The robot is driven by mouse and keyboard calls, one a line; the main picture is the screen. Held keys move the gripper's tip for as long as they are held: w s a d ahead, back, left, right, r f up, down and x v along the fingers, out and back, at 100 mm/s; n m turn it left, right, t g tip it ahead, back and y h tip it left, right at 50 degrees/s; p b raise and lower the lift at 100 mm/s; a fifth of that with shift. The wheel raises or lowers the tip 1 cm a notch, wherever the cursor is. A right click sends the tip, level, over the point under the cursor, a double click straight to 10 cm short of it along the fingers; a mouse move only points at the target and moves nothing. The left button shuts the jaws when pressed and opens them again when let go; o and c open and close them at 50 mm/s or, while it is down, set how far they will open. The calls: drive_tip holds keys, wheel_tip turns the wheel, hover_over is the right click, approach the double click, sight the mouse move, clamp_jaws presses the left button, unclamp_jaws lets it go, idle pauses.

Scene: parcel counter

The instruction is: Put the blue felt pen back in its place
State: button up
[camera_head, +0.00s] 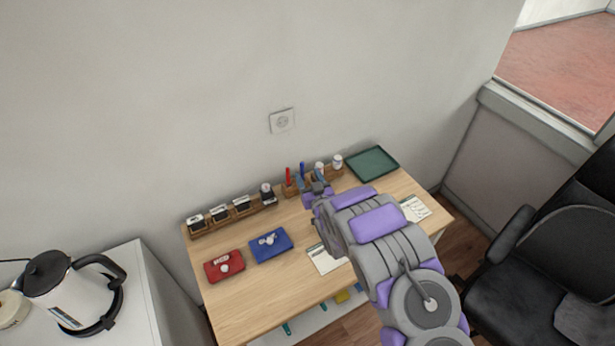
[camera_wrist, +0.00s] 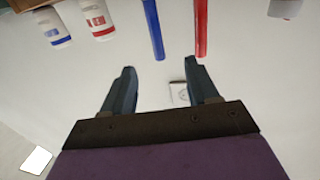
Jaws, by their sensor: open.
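The blue felt pen (camera_head: 302,169) stands upright at the wooden holder along the back of the desk, just right of a red pen (camera_head: 288,175). Its lower end is hidden behind my gripper in the head view. My gripper (camera_head: 309,183) is in front of the holder, open and empty. In the wrist view, the fingers of my gripper (camera_wrist: 162,78) are spread apart. The blue pen (camera_wrist: 152,28) hangs into the picture from the top, beyond the fingertips and between their lines, not touching them. The red pen (camera_wrist: 201,28) is to its right.
White cylinders (camera_head: 337,161) stand right of the pens. A green tray (camera_head: 372,164) lies at the back right. A wooden rack (camera_head: 200,231) with several dark items runs left. Red (camera_head: 224,266) and blue (camera_head: 270,246) pads lie in front. A black chair (camera_head: 560,260) stands right.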

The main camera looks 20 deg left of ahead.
drive_tip(key=b+v, duration=0.2)
drive_tip(key=v, duration=1.4)
drive_tip(key=shift+s+d+b, duration=0.15)
drive_tip(key=shift+s+b, duration=0.15)
